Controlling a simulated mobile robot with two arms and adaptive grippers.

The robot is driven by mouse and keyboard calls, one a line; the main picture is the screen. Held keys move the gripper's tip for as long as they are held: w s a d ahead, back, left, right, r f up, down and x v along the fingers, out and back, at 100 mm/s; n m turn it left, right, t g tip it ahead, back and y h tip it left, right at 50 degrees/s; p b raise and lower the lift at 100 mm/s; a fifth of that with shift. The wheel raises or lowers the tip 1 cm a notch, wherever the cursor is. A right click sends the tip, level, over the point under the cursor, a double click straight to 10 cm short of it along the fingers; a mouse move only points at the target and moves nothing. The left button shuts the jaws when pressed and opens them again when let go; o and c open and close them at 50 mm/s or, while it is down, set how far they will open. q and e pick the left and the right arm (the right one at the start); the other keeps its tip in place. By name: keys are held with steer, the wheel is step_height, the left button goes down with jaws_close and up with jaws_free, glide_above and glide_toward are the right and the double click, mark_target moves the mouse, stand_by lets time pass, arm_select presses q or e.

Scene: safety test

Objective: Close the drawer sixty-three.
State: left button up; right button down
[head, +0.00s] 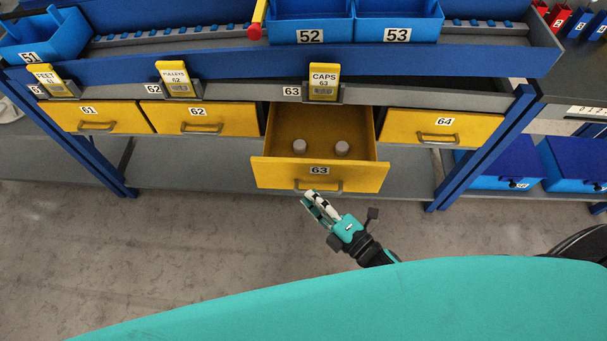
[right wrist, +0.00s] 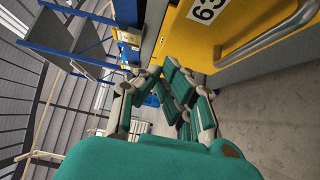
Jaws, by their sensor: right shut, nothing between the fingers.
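Drawer sixty-three (head: 276,172) is yellow and stands pulled out from the workbench. Two small round grey-brown caps (head: 299,146) lie inside it. Its front carries a 63 label and a grey bar handle (head: 318,186). In the right wrist view the drawer front (right wrist: 197,45) and its handle (right wrist: 268,42) fill the upper right. My right gripper (head: 307,196) is shut and empty, just below and in front of the drawer front, near the handle; whether it touches is hard to tell. It also shows in the right wrist view (right wrist: 160,75). My left gripper is not in view.
Yellow drawers 61 (head: 75,118), 62 (head: 190,126) and 64 (head: 470,130) are shut. Blue bins (head: 398,20) stand on the rack above. A grey lower shelf (head: 195,165) runs beneath the drawers. The floor in front is clear.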

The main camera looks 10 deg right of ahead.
mark_target(305, 174)
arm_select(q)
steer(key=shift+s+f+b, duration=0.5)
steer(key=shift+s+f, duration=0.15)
arm_select(e)
steer(key=shift+w+a, duration=0.2)
steer(key=shift+w, duration=1.6)
steer(key=shift+w+a, duration=0.15)
steer(key=shift+w, duration=1.6)
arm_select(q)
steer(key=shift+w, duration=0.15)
arm_select(e)
steer(key=shift+w, duration=0.1)
